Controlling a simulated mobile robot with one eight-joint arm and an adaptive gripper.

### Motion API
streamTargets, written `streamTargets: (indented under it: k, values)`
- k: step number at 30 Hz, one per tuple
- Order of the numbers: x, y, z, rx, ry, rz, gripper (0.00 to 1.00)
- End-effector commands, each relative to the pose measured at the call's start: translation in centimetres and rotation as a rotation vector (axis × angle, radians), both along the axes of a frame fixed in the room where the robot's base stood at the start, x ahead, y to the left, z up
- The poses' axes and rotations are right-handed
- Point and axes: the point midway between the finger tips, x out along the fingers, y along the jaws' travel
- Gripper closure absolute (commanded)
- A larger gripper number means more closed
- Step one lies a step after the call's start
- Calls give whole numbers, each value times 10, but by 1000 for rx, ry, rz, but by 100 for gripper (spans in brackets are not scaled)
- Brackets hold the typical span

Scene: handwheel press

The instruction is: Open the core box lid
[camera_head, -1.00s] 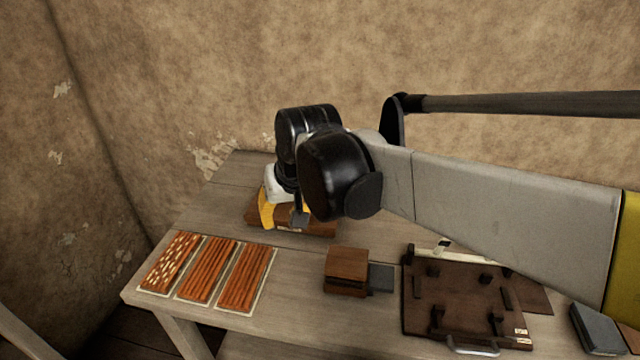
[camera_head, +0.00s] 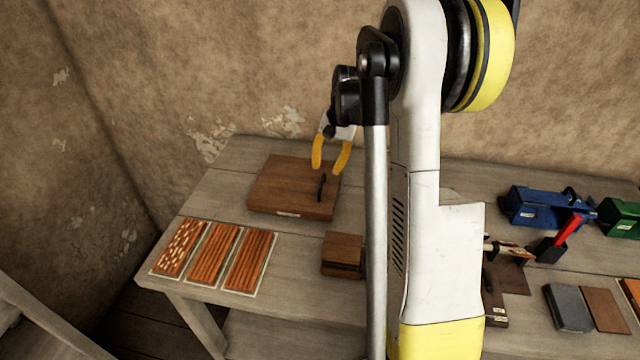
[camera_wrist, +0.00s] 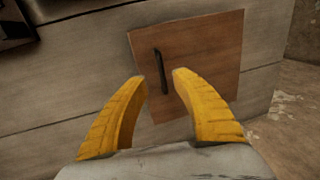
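The core box is a flat brown wooden box (camera_head: 285,185) at the back left of the table, with a pale label on its front edge. Its lid is down, and a dark bar handle (camera_head: 321,188) stands on the lid's right part. In the wrist view the lid (camera_wrist: 205,50) is seen from above with the handle (camera_wrist: 161,72) on it. My gripper (camera_head: 331,168) is open, with its yellow fingers above the handle side of the lid. In the wrist view the gripper (camera_wrist: 156,76) has its fingertips on either side of the handle, apart from it and empty.
Three trays of orange-brown cores (camera_head: 210,256) lie at the front left. A small wooden block (camera_head: 342,254) stands front centre. A blue holder (camera_head: 540,206), a green holder (camera_head: 622,216) and a grey slab (camera_head: 568,308) lie to the right. My arm hides the table's middle.

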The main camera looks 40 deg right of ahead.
Motion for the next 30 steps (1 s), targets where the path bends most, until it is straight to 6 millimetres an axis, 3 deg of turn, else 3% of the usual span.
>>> streamTargets:
  k: [3, 9, 15, 23, 27, 30]
  values:
    - [4, 4, -29, 0, 0, 1, 68]
    - [9, 8, -61, -1, -1, 1, 68]
    - [11, 10, -75, -1, -1, 1, 68]
    - [12, 10, -75, -1, -1, 1, 68]
    - [12, 10, -75, -1, -1, 1, 100]
    - [12, 10, -75, -1, -1, 1, 100]
